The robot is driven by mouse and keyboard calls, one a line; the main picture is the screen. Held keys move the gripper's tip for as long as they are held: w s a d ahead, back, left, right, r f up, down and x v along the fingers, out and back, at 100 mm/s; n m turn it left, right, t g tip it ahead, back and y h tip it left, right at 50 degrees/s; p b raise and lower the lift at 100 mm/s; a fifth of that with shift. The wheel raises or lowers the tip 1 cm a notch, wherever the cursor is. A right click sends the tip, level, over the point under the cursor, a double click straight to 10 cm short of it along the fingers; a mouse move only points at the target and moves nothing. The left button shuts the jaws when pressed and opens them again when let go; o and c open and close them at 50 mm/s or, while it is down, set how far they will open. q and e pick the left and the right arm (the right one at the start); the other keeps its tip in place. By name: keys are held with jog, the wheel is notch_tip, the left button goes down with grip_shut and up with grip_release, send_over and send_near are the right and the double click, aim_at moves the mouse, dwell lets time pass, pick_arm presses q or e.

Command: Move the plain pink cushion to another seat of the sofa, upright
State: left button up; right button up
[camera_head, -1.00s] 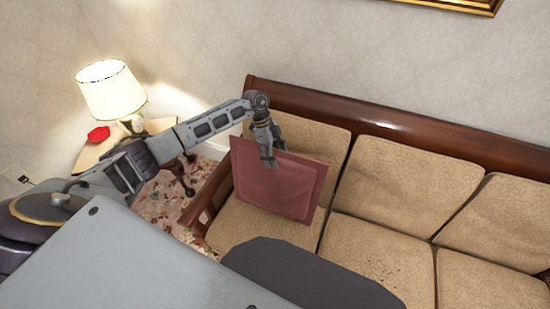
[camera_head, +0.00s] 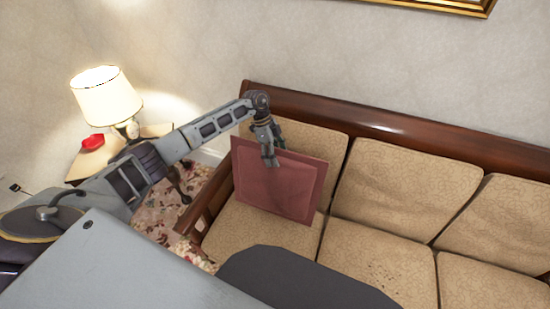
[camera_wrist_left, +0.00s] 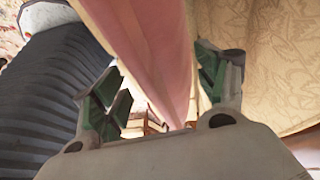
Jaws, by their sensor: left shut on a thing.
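The plain pink cushion (camera_head: 290,188) stands upright, slightly tilted, over the left seat of the tan sofa (camera_head: 375,255). My left gripper (camera_head: 270,158) is shut on the cushion's top edge. In the left wrist view the pink cushion (camera_wrist_left: 150,50) runs between the two green-padded fingers of the left gripper (camera_wrist_left: 160,100). Whether the cushion's lower edge touches the seat is hard to tell. My right gripper is not in view.
The sofa's middle seat (camera_head: 372,262) and right seat (camera_head: 490,280) are bare. A dark wooden rail (camera_head: 400,127) tops the backrest. At left, a side table (camera_head: 88,165) holds a lit lamp (camera_head: 105,95) and a red object (camera_head: 92,142). A gold picture frame (camera_head: 440,8) hangs above.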

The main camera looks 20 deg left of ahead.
aim_at(277, 148)
pick_arm(q)
jog(key=shift+w+f, duration=0.1)
jog(key=shift+w, duration=0.25)
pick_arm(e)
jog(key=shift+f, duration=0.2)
pick_arm(q)
jog(key=o, duration=1.9)
jog(key=shift+c, duration=0.2)
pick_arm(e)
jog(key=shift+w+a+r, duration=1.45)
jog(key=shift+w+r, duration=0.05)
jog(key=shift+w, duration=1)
pick_arm(q)
jog(key=shift+r+p, duration=1.25)
jog(key=shift+r, duration=0.1)
jog(key=shift+r+p, duration=1.15)
jog(key=shift+r, duration=0.05)
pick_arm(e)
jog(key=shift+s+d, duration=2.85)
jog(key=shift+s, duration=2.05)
pick_arm(q)
jog(key=shift+r+p, duration=2.4)
jog(key=shift+r, duration=0.05)
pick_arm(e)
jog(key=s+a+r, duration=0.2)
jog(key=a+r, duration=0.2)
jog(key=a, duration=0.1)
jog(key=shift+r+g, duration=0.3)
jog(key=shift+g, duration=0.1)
